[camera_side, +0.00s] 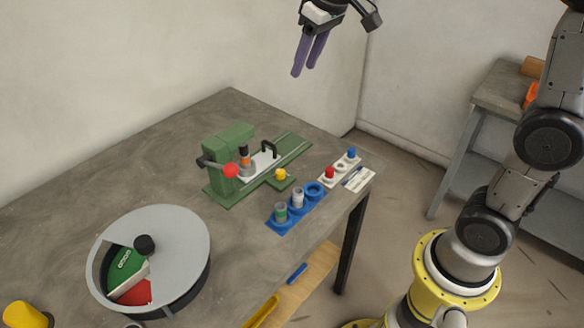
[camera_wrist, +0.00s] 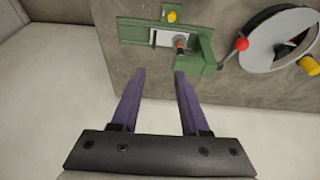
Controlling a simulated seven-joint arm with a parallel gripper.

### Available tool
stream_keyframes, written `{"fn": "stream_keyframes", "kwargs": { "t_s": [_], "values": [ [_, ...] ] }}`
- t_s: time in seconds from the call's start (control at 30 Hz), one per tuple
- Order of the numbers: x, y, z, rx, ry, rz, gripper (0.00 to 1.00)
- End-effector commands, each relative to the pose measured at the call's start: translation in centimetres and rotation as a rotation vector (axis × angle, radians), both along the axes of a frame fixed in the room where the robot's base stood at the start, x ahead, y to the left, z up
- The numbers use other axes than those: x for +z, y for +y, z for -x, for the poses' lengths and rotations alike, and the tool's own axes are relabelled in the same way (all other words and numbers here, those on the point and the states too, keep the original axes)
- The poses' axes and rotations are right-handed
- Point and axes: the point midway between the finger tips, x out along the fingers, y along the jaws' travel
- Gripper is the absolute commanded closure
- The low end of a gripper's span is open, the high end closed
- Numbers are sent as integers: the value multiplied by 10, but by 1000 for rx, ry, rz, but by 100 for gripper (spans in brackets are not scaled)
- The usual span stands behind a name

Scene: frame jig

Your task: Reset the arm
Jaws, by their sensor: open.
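My gripper (camera_side: 309,55) hangs high above the back of the table in the side view, with its purple fingers pointing down. In the wrist view my gripper (camera_wrist: 158,75) shows two purple fingers apart with nothing between them. The green jig (camera_side: 236,165) with a red ball handle (camera_side: 231,171) stands on the table below, well clear of the fingers. The green jig also shows in the wrist view (camera_wrist: 203,52), beyond the fingertips.
A round grey turntable (camera_side: 185,232) with a black knob sits at the table's front left. A blue holder (camera_side: 283,224) and a white holder (camera_side: 340,170) with small parts stand at the right edge. A yellow knob (camera_side: 22,314) is at lower left. Walls stand behind the table.

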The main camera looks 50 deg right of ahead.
Motion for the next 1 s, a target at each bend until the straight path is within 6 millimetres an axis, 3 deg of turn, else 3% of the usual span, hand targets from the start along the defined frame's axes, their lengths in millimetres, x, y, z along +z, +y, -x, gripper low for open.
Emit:
{"fn": "stream_keyframes", "kwargs": {
  "t_s": [0.1, 0.23, 0.37, 0.5, 0.6, 0.73, 1.0],
  "values": [
    [17, 4, 52, 2, -60, -1, 55],
    [19, 6, 107, 2, -113, -2, 55],
    [4, 8, 160, 0, -157, -6, 55],
    [-27, 9, 208, -3, -179, -10, 55],
    [-51, 9, 229, -7, -170, -12, 55],
    [-74, 9, 240, -14, -132, -15, 55],
    [-77, 9, 239, -20, -134, -18, 55]
  ]
}}
